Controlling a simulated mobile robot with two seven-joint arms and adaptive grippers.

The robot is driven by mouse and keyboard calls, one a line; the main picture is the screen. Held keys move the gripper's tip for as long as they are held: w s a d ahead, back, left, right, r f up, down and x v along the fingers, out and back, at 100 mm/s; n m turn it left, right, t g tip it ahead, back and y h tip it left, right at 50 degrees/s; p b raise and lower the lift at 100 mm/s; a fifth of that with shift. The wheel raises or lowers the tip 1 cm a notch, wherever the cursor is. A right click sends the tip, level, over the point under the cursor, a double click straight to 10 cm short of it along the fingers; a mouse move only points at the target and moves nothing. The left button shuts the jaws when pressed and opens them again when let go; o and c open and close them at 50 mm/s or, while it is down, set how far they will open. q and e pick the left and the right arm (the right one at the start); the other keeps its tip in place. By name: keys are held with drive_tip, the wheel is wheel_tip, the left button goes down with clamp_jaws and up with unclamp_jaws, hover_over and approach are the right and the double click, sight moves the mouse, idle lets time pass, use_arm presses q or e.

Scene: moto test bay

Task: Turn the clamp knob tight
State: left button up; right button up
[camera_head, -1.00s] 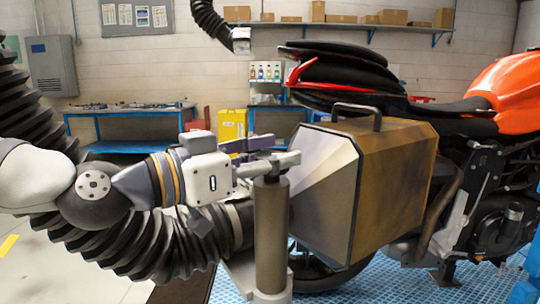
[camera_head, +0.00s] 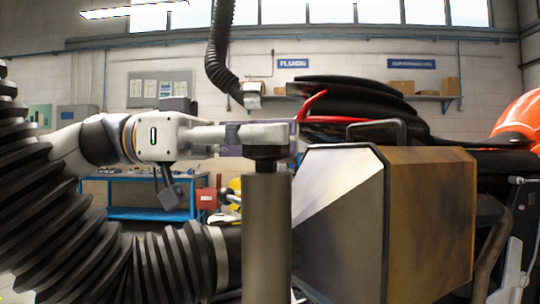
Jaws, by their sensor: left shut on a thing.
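A grey upright post (camera_head: 266,235) stands in the middle of the view. The dark clamp knob (camera_head: 265,154) sits at its top, mostly covered by my gripper's fingers. My left gripper (camera_head: 266,134) reaches in level from the left and is shut on the knob. How far the knob is turned cannot be seen. My right gripper is not in view.
A large brown and grey metal box (camera_head: 425,215) with a top handle stands close right of the post. A motorcycle with an orange tank (camera_head: 517,118) is behind it. A thick ribbed hose (camera_head: 165,262) runs low at left. Another black hose (camera_head: 220,50) hangs above.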

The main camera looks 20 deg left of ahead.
use_arm(q)
drive_tip(key=m+g+p, duration=0.1)
drive_tip(key=m+g, duration=0.1)
drive_tip(key=g, duration=0.1)
drive_tip(key=shift+r, duration=0.1)
drive_tip(key=m+g+p, duration=0.1)
drive_tip(key=g, duration=0.1)
drive_tip(key=m+g+p, duration=0.1)
drive_tip(key=g, duration=0.1)
drive_tip(key=shift+r+m, duration=0.15)
drive_tip(key=shift+m, duration=0.15)
drive_tip(key=m+g+y+p, duration=0.1)
drive_tip(key=m+g+p, duration=0.1)
drive_tip(key=g, duration=0.1)
drive_tip(key=shift+y, duration=0.3)
drive_tip(key=shift+m+g+y+p, duration=0.4)
drive_tip(key=shift+m+g+y, duration=0.3)
drive_tip(key=shift+g, duration=0.4)
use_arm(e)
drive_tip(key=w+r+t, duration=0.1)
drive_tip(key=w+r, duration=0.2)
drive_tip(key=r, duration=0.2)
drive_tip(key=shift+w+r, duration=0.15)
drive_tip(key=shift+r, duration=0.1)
use_arm(q)
drive_tip(key=shift+f+m, duration=0.2)
drive_tip(key=shift+m, duration=0.1)
drive_tip(key=o, duration=1.2)
